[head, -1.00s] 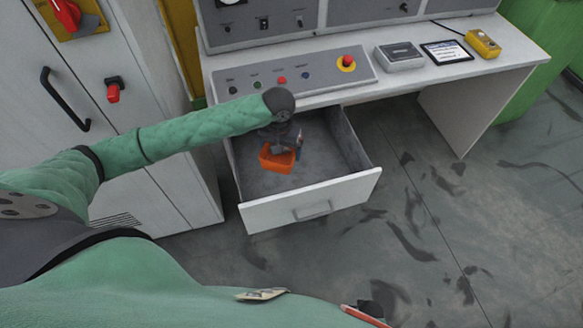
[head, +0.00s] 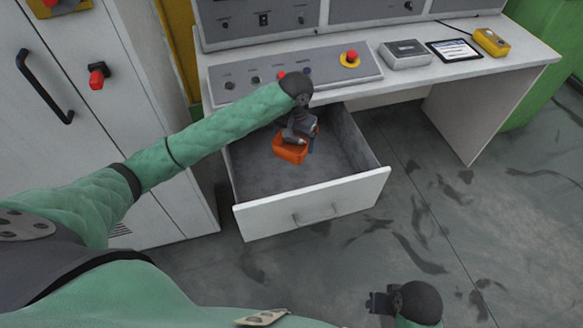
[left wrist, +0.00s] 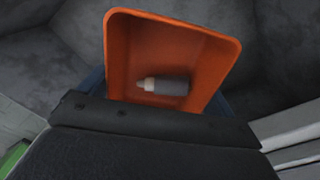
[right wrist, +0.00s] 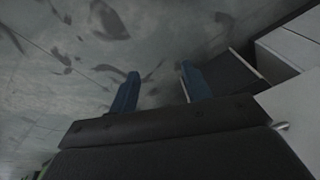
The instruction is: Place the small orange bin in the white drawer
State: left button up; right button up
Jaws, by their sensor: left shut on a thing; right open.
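The small orange bin (head: 291,149) is in the open white drawer (head: 262,214), toward its back and middle. My left gripper (head: 303,136) is shut on the bin from above and behind. In the left wrist view the bin (left wrist: 120,55) shows its inside, with a small grey bottle (left wrist: 166,87) lying in it. Whether the bin touches the drawer floor is hard to tell. My right gripper (right wrist: 157,88) is open and empty over the floor, away from the drawer; it also shows at the bottom right of the head view (head: 378,303).
The desk (head: 500,80) above the drawer carries a button panel (head: 290,80), a grey box (head: 404,54), a tablet (head: 455,50) and a yellow device (head: 490,42). A grey cabinet (head: 150,130) stands left of the drawer. The floor right of the drawer is clear.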

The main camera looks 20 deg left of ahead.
pick_arm(q)
jog(key=shift+f, duration=0.4)
notch_tip(320, 180, down, 13)
jog(key=shift+r+p, duration=0.1)
jog(key=shift+p, duration=0.95)
jog(key=shift+w+a, duration=0.4)
jog(key=shift+w, duration=0.2)
jog(key=shift+w+a+p, duration=0.35)
jog(key=shift+w+a, duration=0.05)
jog(key=shift+w, duration=0.2)
jog(key=shift+w+a+p, duration=0.3)
jog(key=shift+w+a, duration=0.05)
jog(key=shift+w, duration=0.2)
jog(key=shift+f, duration=0.65)
pick_arm(e)
notch_tip(320, 180, down, 16)
jog(key=w, duration=0.1)
jog(key=shift+w, duration=0.4)
pick_arm(q)
jog(key=shift+f+p, duration=0.1)
jog(key=shift+p, duration=0.2)
jog(key=o, duration=0.7)
jog(key=shift+o, duration=0.2)
pick_arm(e)
jog(key=shift+f, duration=0.1)
